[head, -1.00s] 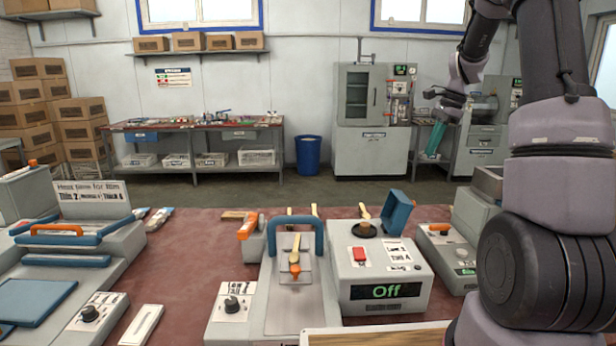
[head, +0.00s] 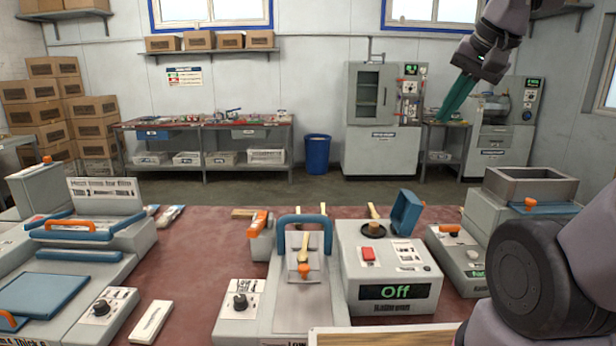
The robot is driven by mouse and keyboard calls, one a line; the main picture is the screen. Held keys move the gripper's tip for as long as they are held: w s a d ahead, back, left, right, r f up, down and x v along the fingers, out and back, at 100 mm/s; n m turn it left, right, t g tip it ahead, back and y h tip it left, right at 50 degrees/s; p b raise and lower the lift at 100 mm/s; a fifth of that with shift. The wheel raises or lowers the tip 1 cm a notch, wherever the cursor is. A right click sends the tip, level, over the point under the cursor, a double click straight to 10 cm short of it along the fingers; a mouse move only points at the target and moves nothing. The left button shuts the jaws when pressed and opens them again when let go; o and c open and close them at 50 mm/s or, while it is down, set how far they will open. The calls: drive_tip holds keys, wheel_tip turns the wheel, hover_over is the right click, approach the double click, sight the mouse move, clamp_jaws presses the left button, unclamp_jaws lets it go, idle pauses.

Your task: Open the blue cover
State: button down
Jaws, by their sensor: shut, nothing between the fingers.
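The blue cover (head: 406,213) is a small box-like flap at the back right of a grey machine (head: 362,268) with a green "Off" display. It stands raised and tilted, with its hollow side showing, next to a labelled panel on the machine's top. My gripper (head: 447,114) has teal fingers and hangs at the upper right, pointing down and left. Its fingers are together and empty. It is well above the blue cover in the picture and apart from it.
The red table (head: 196,240) has bare room at left.

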drive_tip(key=s, duration=0.1)
drive_tip(key=s+n, duration=0.1)
drive_tip(key=shift+s+a+f+t, duration=0.2)
drive_tip(key=shift+s+a+t, duration=0.1)
drive_tip(key=c, duration=1.2)
unclamp_jaws()
drive_tip(key=shift+s, duration=0.2)
drive_tip(key=o, duration=0.7)
drive_tip(key=shift+f, duration=0.1)
drive_tip(key=shift+c, duration=0.2)
drive_tip(key=w+d+f+m+g+y, duration=0.1)
drive_tip(key=w+d+f+m+g, duration=0.2)
drive_tip(key=w, duration=0.6)
drive_tip(key=w+d+f+m+g+y, duration=0.1)
drive_tip(key=w+d+f+m+y, duration=0.15)
drive_tip(key=w+d+f, duration=0.45)
drive_tip(key=w+d+f+m+g, duration=0.2)
drive_tip(key=w+d+m, duration=0.15)
drive_tip(key=w, duration=0.75)
drive_tip(key=w+d+f+m+y, duration=0.2)
drive_tip(key=d+f, duration=0.1)
drive_tip(key=f, duration=0.3)
drive_tip(key=w+d+f+m+y, duration=0.2)
drive_tip(key=w+d+f, duration=0.15)
drive_tip(key=f, duration=0.35)
drive_tip(key=x, duration=1)
drive_tip(key=shift+s+g, duration=0.4)
drive_tip(key=shift+s, duration=0.25)
drive_tip(key=shift+d+f+h, duration=0.1)
drive_tip(key=shift+h, duration=0.15)
